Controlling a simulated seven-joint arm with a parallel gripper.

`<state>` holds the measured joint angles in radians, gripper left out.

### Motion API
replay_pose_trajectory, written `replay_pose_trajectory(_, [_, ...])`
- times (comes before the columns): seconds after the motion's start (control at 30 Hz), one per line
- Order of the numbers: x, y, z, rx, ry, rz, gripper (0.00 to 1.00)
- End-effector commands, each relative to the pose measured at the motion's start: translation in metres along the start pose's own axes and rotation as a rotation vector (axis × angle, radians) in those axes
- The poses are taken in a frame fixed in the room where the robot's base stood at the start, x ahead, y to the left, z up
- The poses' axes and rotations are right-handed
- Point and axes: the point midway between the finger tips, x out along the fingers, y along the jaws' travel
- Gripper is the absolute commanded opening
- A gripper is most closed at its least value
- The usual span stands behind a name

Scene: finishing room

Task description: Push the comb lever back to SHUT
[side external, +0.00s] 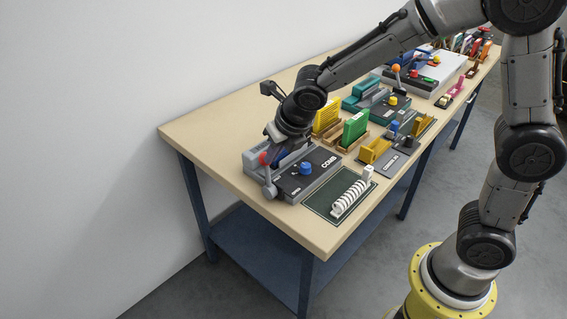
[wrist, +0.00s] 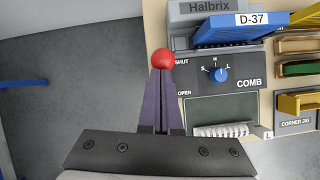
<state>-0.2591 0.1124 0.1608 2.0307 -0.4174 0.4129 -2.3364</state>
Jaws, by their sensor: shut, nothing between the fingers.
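The comb machine (side external: 308,180), grey and black, stands at the table's near left end. In the wrist view its panel (wrist: 240,85) reads COMB, with SHUT above OPEN on its left edge. The lever's red knob (wrist: 162,58) is level with SHUT; it also shows in the side view (side external: 263,158), above a grey pivot. My gripper (wrist: 162,76) is shut and empty, its tapered fingertips right at the knob's lower side in the wrist view. Whether they touch I cannot tell. The fingers hide the lever's shaft there.
A blue block labelled D-37 (wrist: 240,28) sits in the machine's top. A blue dial (side external: 306,168) is on the panel. A white comb spine (side external: 350,196) lies on a dark mat in front. Holders with yellow and green (side external: 355,128) pieces stand behind.

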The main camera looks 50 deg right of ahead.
Motion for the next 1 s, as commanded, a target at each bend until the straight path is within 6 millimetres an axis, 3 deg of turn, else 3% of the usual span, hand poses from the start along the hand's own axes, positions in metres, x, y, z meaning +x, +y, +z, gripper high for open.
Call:
replay_pose_trajectory(0.2, [0.011, 0.004, 0.022, 0.001, 0.001, -0.001, 0.00])
replay_pose_trajectory(0.5, [0.023, 0.008, 0.040, 0.000, 0.001, -0.001, 0.00])
replay_pose_trajectory(1.0, [0.031, 0.009, 0.049, -0.001, -0.003, -0.001, 0.00])
